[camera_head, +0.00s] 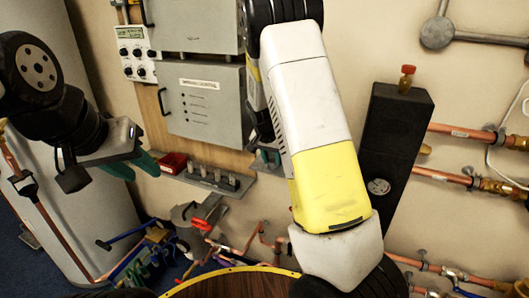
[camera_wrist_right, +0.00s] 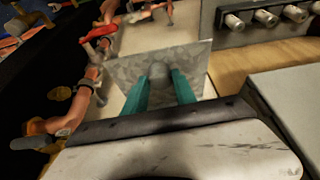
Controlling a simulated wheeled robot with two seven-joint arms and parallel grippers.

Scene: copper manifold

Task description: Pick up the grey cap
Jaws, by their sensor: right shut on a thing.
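The grey cap (camera_wrist_right: 158,72) shows in the right wrist view as a small rounded grey piece in front of a flat grey metal plate (camera_wrist_right: 195,58). The teal fingers of my right gripper (camera_wrist_right: 158,80) stand on either side of it and are shut on it. I cannot tell whether the cap touches the plate. In the head view my right arm hides most of this gripper and the cap. My left gripper (camera_head: 134,168) is at the left in the head view, its teal fingers apart and empty.
A rack (camera_head: 215,179) with several grey cylindrical pieces is on the wall, beside a red bin (camera_head: 173,162). A grey cabinet (camera_head: 203,104) is above. A black box (camera_head: 397,140) and copper pipes (camera_head: 450,177) are at the right. A round wooden table (camera_head: 230,284) is below.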

